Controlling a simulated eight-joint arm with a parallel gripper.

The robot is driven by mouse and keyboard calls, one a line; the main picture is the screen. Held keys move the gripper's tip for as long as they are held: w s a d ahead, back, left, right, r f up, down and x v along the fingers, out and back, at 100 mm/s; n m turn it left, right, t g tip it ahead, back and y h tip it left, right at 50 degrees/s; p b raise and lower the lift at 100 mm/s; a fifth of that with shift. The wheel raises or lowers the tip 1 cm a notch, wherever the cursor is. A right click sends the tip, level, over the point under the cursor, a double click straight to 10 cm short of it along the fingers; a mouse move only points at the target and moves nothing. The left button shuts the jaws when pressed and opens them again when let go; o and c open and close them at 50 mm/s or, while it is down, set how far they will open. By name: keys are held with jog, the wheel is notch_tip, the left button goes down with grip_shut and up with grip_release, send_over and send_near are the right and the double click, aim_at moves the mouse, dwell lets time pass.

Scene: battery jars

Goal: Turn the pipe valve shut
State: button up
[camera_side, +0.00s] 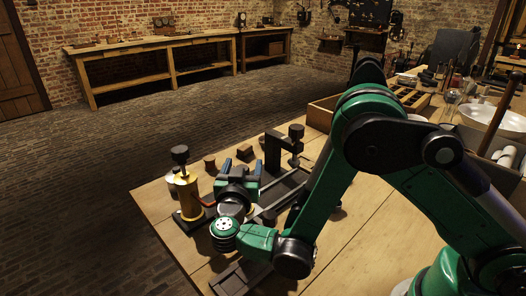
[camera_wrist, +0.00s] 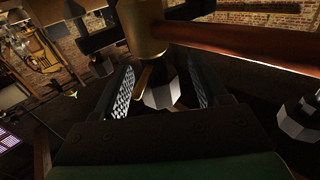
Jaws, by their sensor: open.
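In the side view a yellow brass post (camera_side: 188,193) with a dark knob (camera_side: 180,152) on top stands on a dark base at the table's left edge. A reddish pipe runs from it toward my gripper (camera_side: 239,176), which partly hides it. In the wrist view a brass body (camera_wrist: 143,32) and a copper-red pipe (camera_wrist: 245,42) cross the top. A grey faceted piece (camera_wrist: 161,92) with a thin brass bar (camera_wrist: 143,78) shows between the two spread fingers of my gripper (camera_wrist: 160,86). I cannot tell whether either finger touches it, or which piece is the valve handle.
A dark clamp-like stand (camera_side: 285,145) rises just behind my gripper, beside small blocks (camera_side: 245,152). A wooden tray (camera_side: 322,112) and a white bowl (camera_side: 485,116) lie farther right. Another grey faceted piece (camera_wrist: 302,118) shows at the wrist view's right. The table's front-left surface is mostly bare.

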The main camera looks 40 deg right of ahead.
jog(key=v, duration=0.4)
jog(key=shift+s+a, duration=0.25)
jog(key=shift+a, duration=0.05)
